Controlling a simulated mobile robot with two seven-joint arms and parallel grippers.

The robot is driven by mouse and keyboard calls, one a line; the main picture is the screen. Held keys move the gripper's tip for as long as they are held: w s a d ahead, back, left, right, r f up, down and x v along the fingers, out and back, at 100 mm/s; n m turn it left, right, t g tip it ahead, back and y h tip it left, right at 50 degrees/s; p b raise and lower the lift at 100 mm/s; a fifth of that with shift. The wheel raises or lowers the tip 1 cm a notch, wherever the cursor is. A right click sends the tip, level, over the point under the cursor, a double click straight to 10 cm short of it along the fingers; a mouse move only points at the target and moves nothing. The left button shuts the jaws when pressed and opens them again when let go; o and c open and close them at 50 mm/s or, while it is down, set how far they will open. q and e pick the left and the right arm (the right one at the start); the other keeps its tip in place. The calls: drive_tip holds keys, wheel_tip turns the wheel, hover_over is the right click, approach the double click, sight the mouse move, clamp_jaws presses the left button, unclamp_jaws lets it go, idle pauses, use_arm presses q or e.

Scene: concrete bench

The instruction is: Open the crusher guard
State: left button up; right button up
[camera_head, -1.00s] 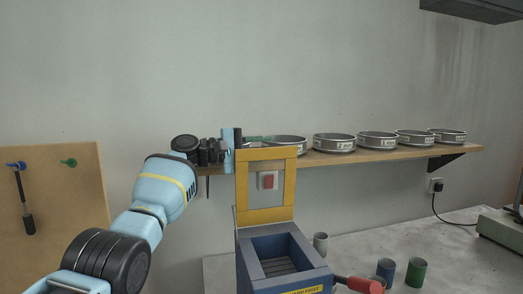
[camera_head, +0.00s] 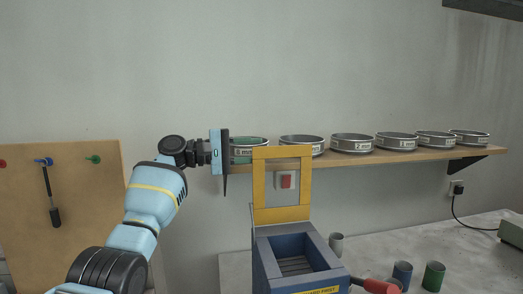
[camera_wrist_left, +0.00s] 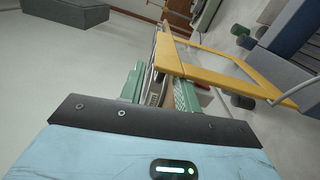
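The crusher (camera_head: 262,268) is a blue-grey box with an open top at lower centre in the head view. Its guard (camera_head: 260,188), a yellow frame with a clear pane, stands upright at the back edge, so the hopper is uncovered. The guard also shows in the left wrist view (camera_wrist_left: 222,75), just beyond and right of the fingers. My left gripper (camera_head: 243,150) is left of the guard's top, apart from it. In the left wrist view its green fingers (camera_wrist_left: 160,85) are spread with a gap and hold nothing. My right gripper is not in view.
A wall shelf (camera_head: 400,157) with several sieves (camera_head: 352,143) runs behind the guard; my left fingers overlap the leftmost sieve in the head view. A red-ended handle (camera_head: 378,286) and small cups (camera_head: 433,276) are right of the crusher. A pegboard (camera_head: 90,200) is at left.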

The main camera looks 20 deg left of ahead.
use_arm(q)
drive_tip(key=shift+s+a, duration=0.1)
drive_tip(key=shift+a, duration=0.1)
drive_tip(key=p+v, duration=0.2)
drive_tip(key=v, duration=0.6)
drive_tip(key=shift+s+a, duration=0.25)
drive_tip(key=shift+s, duration=0.05)
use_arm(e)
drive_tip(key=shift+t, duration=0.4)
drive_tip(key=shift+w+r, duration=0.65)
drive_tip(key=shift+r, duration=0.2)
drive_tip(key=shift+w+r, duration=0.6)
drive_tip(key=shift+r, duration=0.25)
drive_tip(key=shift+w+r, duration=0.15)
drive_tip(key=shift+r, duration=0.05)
use_arm(q)
drive_tip(key=shift+c, duration=0.3)
